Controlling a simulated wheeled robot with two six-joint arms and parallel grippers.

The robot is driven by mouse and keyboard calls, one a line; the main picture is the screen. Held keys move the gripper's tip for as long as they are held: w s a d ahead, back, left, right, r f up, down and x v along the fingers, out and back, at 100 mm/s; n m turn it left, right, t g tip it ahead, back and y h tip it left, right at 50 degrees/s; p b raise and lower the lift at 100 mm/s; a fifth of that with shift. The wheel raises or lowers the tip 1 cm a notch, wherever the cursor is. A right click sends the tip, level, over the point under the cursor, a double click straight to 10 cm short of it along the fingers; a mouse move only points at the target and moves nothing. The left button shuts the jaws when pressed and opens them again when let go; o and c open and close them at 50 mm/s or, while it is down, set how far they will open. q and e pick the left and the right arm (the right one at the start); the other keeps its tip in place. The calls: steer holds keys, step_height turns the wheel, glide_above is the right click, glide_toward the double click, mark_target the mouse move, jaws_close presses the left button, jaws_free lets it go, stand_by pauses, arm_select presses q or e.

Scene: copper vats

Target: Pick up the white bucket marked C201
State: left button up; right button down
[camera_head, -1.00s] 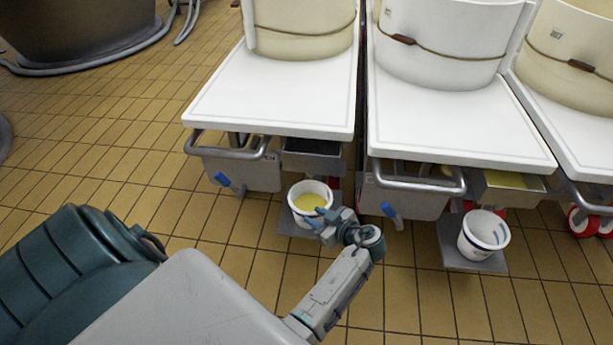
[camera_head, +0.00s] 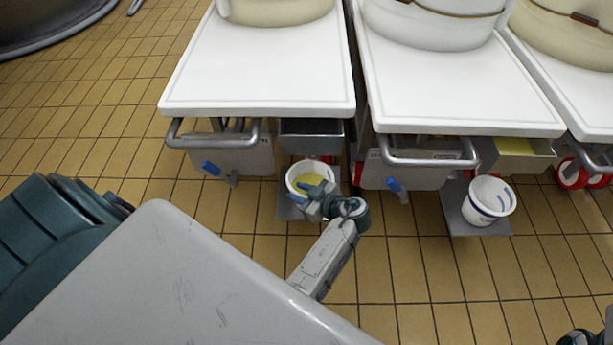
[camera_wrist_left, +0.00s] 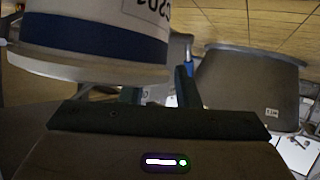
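The white bucket (camera_head: 296,186) with yellow contents stands upright on a small grey shelf under the left white-topped cart. In the left wrist view the bucket (camera_wrist_left: 95,40) is close, at upper left, with a blue band and a label ending in "C201", partly cut off. My left gripper (camera_head: 316,198) is at the bucket's front right rim, its fingers overlapping the rim. In the left wrist view its fingers (camera_wrist_left: 160,92) are beside the bucket's lower edge. Whether they grip it is unclear.
A second white bucket (camera_head: 489,201), looking empty, stands on a shelf (camera_head: 470,228) to the right. Metal handles (camera_head: 215,140) and blue levers (camera_head: 394,184) stick out under the carts. Red wheels (camera_head: 572,174) show at right. Tiled floor (camera_head: 430,275) in front is clear.

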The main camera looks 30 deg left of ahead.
arm_select(q)
jaws_close()
stand_by(1.3)
